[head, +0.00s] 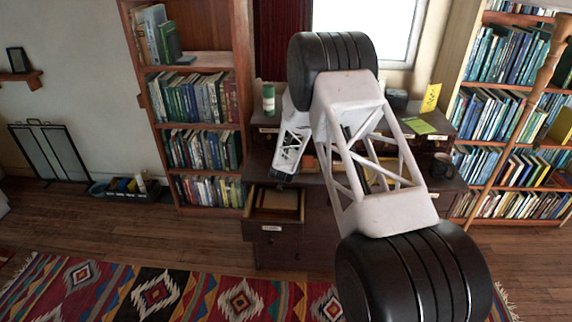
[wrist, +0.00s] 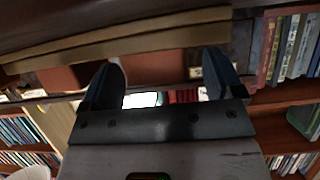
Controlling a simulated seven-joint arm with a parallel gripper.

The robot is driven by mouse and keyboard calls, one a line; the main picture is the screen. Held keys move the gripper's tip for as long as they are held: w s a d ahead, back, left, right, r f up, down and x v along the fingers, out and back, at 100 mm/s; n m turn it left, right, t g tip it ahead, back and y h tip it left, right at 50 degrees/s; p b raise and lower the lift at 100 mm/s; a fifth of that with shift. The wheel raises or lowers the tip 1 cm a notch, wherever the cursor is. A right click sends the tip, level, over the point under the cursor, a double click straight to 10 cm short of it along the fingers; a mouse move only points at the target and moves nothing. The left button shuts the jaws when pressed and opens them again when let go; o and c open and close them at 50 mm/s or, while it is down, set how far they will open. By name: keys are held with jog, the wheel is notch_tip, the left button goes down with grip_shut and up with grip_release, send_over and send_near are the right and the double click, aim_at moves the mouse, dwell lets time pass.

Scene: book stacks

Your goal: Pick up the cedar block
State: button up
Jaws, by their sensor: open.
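I cannot make out the cedar block with certainty. A reddish-brown piece (head: 278,201) lies in the open drawer (head: 250,213) of the dark desk, and I cannot tell if it is the block or the drawer floor. My gripper (head: 283,179) is above the back part of this drawer, mostly dark and small in the head view. In the wrist view my gripper (wrist: 163,62) is open, its two dark fingers apart with nothing held between them. Pale wooden edges (wrist: 140,38) and reddish-brown surfaces (wrist: 160,67) lie just beyond the fingertips.
The dark desk (head: 320,225) carries a green can (head: 268,98), a green book (head: 418,125), a yellow card (head: 431,97) and a dark mug (head: 441,165). Bookshelves (head: 205,126) stand at left and right. My arm hides the desk's middle. A patterned rug (head: 160,291) lies in front.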

dwell(0.3)
jog(key=c, duration=1.1)
jog(key=shift+r, duration=0.1)
jog(key=shift+r, duration=0.7)
jog(key=shift+s+d+r, duration=0.1)
jog(key=shift+s+r, duration=0.1)
jog(key=shift+r, duration=0.35)
jog(key=shift+s+r, duration=0.15)
jog(key=shift+r, duration=0.35)
jog(key=s+d+r, duration=0.1)
jog(key=s+d, duration=0.2)
jog(key=s, duration=1.1)
jog(key=shift+s+d+r, duration=0.2)
jog(key=shift+s+d, duration=0.15)
jog(key=shift+s, duration=0.05)
jog(key=shift+d+f, duration=0.1)
jog(key=shift+d, duration=0.05)
